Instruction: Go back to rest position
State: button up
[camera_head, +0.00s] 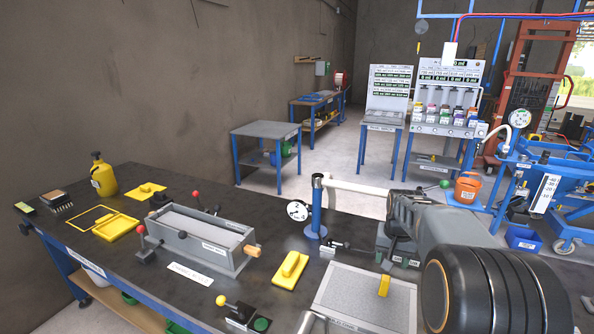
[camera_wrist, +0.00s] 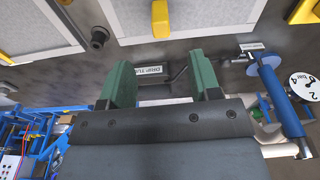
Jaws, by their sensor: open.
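My gripper (camera_head: 396,247) is above the right part of the dark workbench (camera_head: 255,290), at the end of my arm, which comes in from the right. In the wrist view, its two green fingers (camera_wrist: 157,80) stand apart with nothing held between them. A small labelled plate (camera_wrist: 154,70) on the bench shows in the gap between the fingers. The exact height of the fingertips above the bench is hard to tell.
A blue post (camera_head: 316,208) with a dial gauge (camera_head: 298,211) stands left of my gripper. A grey box (camera_head: 196,240), a yellow block (camera_head: 290,268) and a yellow bottle (camera_head: 103,176) are on the bench. A blue-framed machine (camera_head: 550,190) stands at right. Open floor lies behind the bench.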

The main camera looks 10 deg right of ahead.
jog(key=s+a+r+n+t+p, duration=0.2)
jog(key=s+a+n, duration=0.3)
jog(key=s+a, duration=0.9)
jog(key=s+r, duration=0.1)
jog(key=s, duration=0.3)
jog(key=shift+a+r+n+y+p, duration=0.2)
jog(key=shift+n+y+p, duration=0.1)
jog(key=shift+p, duration=0.1)
jog(key=shift+c, duration=0.3)
